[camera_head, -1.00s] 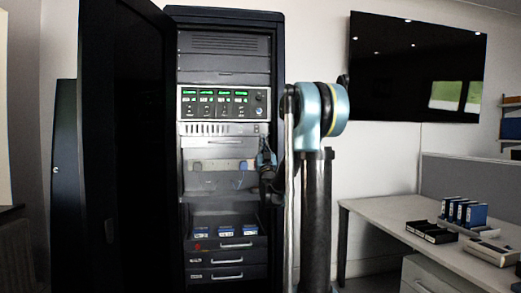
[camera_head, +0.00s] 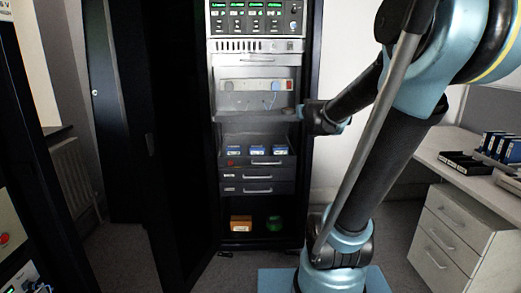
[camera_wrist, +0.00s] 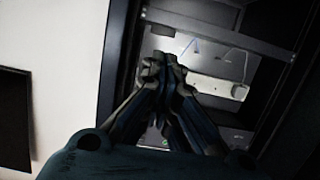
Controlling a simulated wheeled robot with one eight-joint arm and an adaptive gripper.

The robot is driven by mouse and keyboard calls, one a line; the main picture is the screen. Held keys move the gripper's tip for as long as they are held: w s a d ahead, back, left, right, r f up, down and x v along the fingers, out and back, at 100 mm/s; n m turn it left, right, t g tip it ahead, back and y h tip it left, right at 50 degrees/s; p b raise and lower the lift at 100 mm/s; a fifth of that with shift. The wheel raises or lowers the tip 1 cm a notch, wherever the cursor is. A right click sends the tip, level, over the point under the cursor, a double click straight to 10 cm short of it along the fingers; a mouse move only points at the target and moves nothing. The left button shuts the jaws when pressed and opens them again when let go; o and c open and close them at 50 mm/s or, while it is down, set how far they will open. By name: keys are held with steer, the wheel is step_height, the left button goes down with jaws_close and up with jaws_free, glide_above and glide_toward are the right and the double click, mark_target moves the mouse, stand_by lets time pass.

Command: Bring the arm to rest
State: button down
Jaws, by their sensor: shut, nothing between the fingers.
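My arm (camera_head: 385,150) stands at the right of the open equipment rack (camera_head: 313,90). Its blue wrist (camera_head: 325,116) reaches to the rack's right edge, in front of the middle shelf's height. My gripper is mostly hidden behind the wrist in the head view. In the wrist view my gripper (camera_wrist: 165,66) has its dark fingers together, with nothing visible between them. The fingers point toward a pale panel (camera_wrist: 205,82) inside the rack. I cannot tell how far apart they are.
The rack's dark door (camera_head: 165,130) stands open on the left. A drawer (camera_head: 235,160) with blue items sits below the middle shelf. A desk (camera_head: 450,155) with a drawer cabinet (camera_head: 450,235) stands right. Another dark cabinet (camera_head: 30,170) is at the left edge.

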steer(key=s+f+g, duration=0.4)
steer(key=s+f, duration=0.4)
steer(key=s, duration=0.3)
steer(key=s+d+f+g, duration=0.1)
steer(key=s+f+g, duration=0.3)
steer(key=s+f, duration=0.5)
steer(key=s+f+g, duration=0.5)
steer(key=s+f, duration=0.3)
steer(key=s, duration=0.7)
steer(key=shift+d+f+h, duration=0.15)
steer(key=shift+d+h, duration=0.1)
steer(key=shift+h, duration=0.05)
steer(key=shift+w+f, duration=0.2)
steer(key=shift+w, duration=0.2)
